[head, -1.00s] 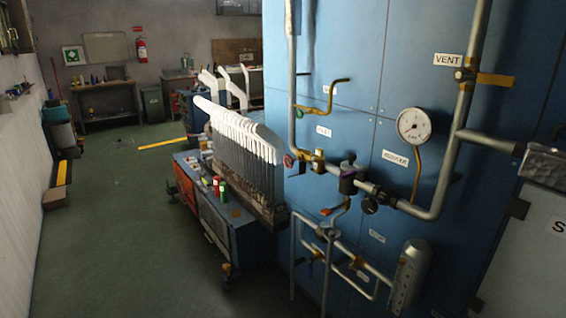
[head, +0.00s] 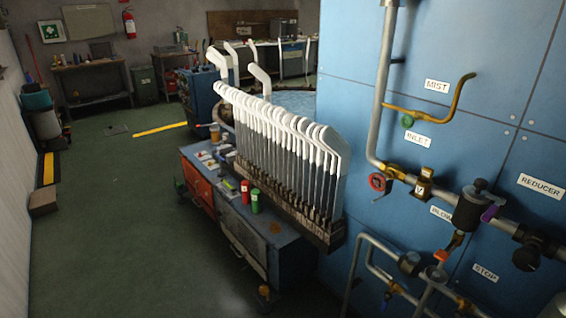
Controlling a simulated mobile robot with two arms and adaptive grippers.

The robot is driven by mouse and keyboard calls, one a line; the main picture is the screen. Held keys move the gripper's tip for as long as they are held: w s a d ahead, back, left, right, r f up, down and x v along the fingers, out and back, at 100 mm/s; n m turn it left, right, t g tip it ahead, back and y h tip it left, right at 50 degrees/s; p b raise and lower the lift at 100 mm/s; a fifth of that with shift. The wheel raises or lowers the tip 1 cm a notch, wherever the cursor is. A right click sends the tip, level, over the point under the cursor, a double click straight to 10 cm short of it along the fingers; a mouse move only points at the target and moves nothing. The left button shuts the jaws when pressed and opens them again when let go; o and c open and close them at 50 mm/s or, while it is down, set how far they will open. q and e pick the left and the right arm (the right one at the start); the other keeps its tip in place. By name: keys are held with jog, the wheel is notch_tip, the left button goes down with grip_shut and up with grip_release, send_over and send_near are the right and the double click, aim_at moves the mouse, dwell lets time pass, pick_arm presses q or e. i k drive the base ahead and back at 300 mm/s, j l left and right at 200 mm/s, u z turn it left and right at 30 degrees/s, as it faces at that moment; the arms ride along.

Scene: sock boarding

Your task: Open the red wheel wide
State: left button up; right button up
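The red wheel (head: 377,182) is a small round handwheel on the pipework at the front of the blue cabinet, in the right half of the head view. It sits at the lower end of the vertical grey pipe, just left of a brass valve body (head: 423,186). The label INLET (head: 418,141) is above it. A green wheel (head: 407,121) sits higher, by the brass pipe under the label MIST. How far the red wheel is turned cannot be told. Neither of my grippers is in view.
A row of white sock boards (head: 290,140) stands on a blue cart (head: 290,245) left of the cabinet (head: 350,60). Red and green cans stand on the cart. Lower pipes (head: 365,265) jut out below the red wheel.

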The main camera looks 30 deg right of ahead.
aim_at(381, 179)
jog(key=i+j+z, duration=0.15)
jog(key=i, duration=0.35)
jog(key=i+j+z, duration=0.15)
jog(key=i, duration=0.35)
jog(key=i+j+z, duration=0.15)
jog(key=i, duration=0.35)
